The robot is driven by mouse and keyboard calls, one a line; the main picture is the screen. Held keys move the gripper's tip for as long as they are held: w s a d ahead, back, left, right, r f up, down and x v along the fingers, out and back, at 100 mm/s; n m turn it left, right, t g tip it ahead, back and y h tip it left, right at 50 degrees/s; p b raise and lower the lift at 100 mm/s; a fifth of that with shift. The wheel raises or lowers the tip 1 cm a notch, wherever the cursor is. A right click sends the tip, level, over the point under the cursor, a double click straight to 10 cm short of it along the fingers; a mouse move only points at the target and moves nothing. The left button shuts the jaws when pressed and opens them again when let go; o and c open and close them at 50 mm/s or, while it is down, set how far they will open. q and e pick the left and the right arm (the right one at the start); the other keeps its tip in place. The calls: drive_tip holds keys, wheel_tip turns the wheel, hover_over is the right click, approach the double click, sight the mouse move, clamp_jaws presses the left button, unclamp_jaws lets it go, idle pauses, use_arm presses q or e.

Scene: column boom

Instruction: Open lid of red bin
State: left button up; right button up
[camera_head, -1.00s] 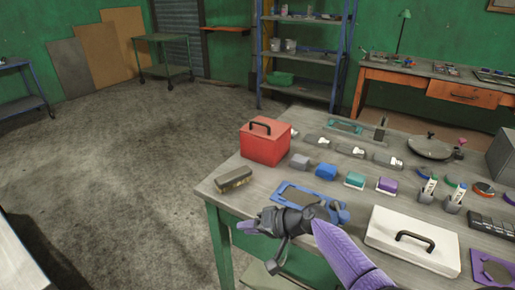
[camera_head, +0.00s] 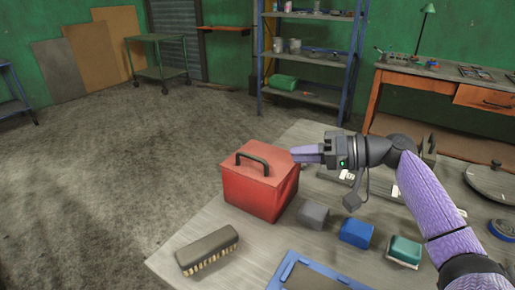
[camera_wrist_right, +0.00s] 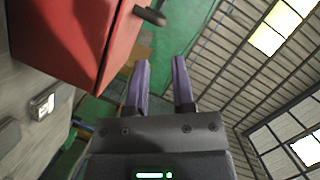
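The red bin (camera_head: 255,192) is a boxy container with a closed red lid (camera_head: 262,160) and a dark handle (camera_head: 252,160) on top. It stands near the table's far left corner. My right gripper (camera_head: 292,154) is just right of the bin at about lid height, fingers pointing left toward it. In the right wrist view its two purple fingers (camera_wrist_right: 160,85) are apart with nothing between them. The bin's side (camera_wrist_right: 75,40) and handle (camera_wrist_right: 150,15) show left of and above the fingers. I see no contact. My left gripper is not in view.
A brush (camera_head: 207,248) lies in front of the bin. A blue-framed tray (camera_head: 310,275) lies at the table's front. The floor left of the table is clear.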

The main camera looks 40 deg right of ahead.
sight(255, 157)
drive_tip(key=b+x, duration=0.1)
drive_tip(key=x, duration=0.7)
drive_tip(key=shift+w+a+b, duration=0.1)
drive_tip(key=shift+a+b, duration=0.2)
drive_tip(key=shift+b, duration=0.05)
drive_tip(key=shift+w+a+f, duration=0.15)
drive_tip(key=shift+w+a, duration=0.2)
drive_tip(key=shift+w, duration=0.1)
clamp_jaws()
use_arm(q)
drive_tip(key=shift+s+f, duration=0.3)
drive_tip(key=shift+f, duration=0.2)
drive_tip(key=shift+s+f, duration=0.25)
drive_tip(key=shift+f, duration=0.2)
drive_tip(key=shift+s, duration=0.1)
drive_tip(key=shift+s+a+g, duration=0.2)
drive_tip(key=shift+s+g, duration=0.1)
